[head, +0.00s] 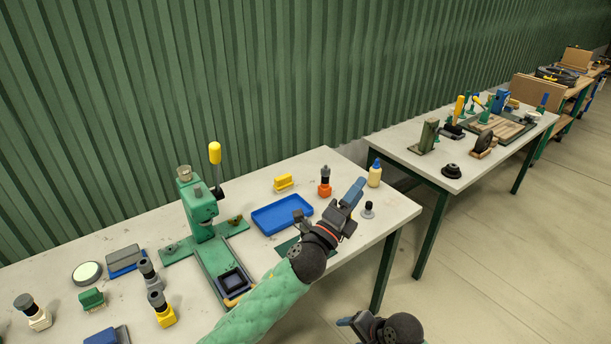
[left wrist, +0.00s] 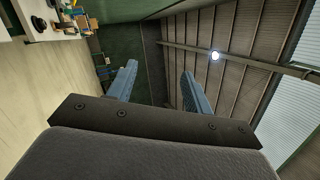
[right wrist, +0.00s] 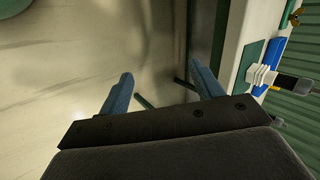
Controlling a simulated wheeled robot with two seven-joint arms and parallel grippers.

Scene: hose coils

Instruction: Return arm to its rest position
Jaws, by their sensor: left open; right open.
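My left arm reaches in a green sleeve over the front right of the near table (head: 405,208) in the head view. Its gripper (head: 347,200) is raised, with blue fingers pointing up and away. In the left wrist view the left gripper (left wrist: 160,82) has its two fingers apart and nothing between them.
Several small parts lie at the left. A second table (head: 405,155) stands beyond a floor gap.

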